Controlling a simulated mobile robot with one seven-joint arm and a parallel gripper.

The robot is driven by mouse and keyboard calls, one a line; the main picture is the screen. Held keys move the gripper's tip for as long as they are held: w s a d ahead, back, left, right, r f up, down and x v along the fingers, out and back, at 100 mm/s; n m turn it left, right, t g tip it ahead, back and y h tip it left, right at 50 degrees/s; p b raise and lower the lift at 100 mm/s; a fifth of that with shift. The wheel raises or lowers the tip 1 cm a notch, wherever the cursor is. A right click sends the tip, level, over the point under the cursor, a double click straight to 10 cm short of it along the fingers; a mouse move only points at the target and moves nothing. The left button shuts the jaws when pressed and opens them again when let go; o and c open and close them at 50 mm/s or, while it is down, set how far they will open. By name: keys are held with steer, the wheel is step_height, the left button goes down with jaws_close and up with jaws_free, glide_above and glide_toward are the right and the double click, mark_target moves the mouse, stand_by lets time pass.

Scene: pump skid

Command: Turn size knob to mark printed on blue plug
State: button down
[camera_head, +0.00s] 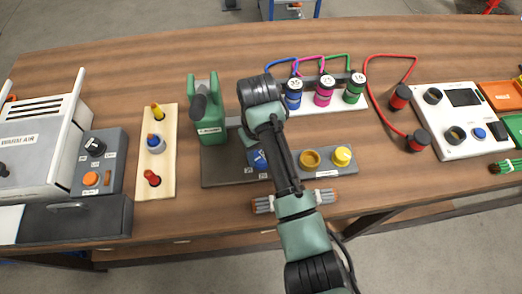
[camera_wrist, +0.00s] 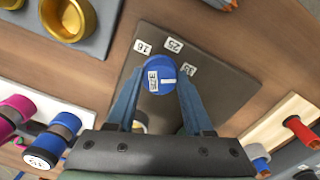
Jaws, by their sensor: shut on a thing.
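The blue size knob (camera_wrist: 159,76) sits on a dark grey plate (camera_wrist: 215,100) and bears a white label and a short white line on its right side in the wrist view. Printed marks 16 (camera_wrist: 142,46), 25 (camera_wrist: 173,45) and 35 (camera_wrist: 189,69) lie around it. My gripper (camera_wrist: 160,88) is shut on the knob, one finger on each side. In the head view my arm partly hides the knob (camera_head: 259,159). The blue plug (camera_head: 293,95) stands in a white rack; its white top seems to read 35. It also shows in the wrist view (camera_wrist: 52,142).
A pink plug (camera_head: 324,90) and a green plug (camera_head: 354,88) stand beside the blue one. A green press (camera_head: 206,110) rises left of my arm. Two yellow cups (camera_head: 311,159) (camera_head: 342,155) sit to the right. A board with screwdrivers (camera_head: 155,145) stands at left.

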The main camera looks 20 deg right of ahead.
steer(key=shift+c, duration=1.4)
jaws_free()
step_height(320, 180, up, 13)
steer(key=p, duration=0.6)
steer(key=shift+a, duration=0.15)
steer(key=shift+s+f, duration=0.1)
